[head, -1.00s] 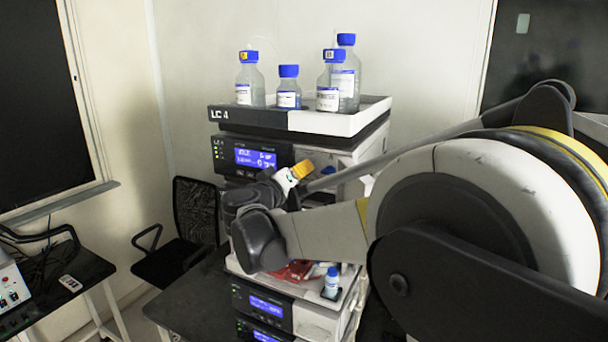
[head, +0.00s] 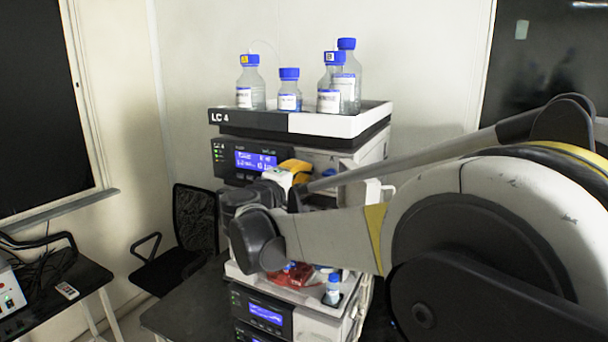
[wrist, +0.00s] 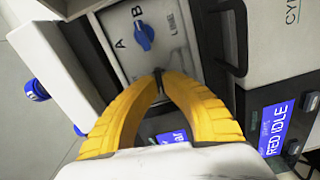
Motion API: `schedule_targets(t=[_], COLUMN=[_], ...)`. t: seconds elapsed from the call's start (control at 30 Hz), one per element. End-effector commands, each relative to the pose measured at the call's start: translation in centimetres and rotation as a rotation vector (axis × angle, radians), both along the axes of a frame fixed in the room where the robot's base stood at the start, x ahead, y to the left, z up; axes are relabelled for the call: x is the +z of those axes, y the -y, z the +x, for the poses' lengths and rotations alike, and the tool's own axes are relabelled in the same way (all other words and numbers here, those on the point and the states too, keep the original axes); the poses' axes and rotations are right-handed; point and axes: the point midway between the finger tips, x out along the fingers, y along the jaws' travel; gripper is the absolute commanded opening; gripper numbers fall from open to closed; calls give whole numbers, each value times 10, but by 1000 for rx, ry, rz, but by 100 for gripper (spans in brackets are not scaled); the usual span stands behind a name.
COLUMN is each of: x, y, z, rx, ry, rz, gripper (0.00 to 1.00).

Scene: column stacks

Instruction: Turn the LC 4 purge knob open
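The LC 4 stack stands in the middle of the head view, with an LC 4 label on its top tray (head: 249,120) and a lit blue display (head: 256,160) below. In the wrist view a blue knob (wrist: 144,37) sits on a pale panel (wrist: 173,42) marked A, B and LINE; I see no purge label on it. My gripper (wrist: 158,76) has its yellow fingertips together, with nothing visible between them. The tips appear just below the knob in the picture, apart from it. In the head view my gripper (head: 296,166) is in front of the stack, and my arm hides the stack's middle.
Several blue-capped bottles (head: 289,92) stand in the top tray. A lower module (head: 265,312) carries a small bottle (head: 333,290) and a red item (head: 290,276). In the wrist view a black handle (wrist: 232,40) is right of the panel. A chair (head: 194,222) stands left.

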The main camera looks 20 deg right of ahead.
Motion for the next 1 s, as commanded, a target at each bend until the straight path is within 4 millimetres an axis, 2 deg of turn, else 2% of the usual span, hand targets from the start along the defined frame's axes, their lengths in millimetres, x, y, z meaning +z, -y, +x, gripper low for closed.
schedule_targets(t=[0.57,0.6,0.63,1.0], x=[1,1,1,0], y=[0,0,0,-3], z=[0,0,0,-2], rx=[1,1,1,1], ry=[-22,-22,-22,-22], rz=[-20,-20,-19,-17], gripper=[0,19,28,30])
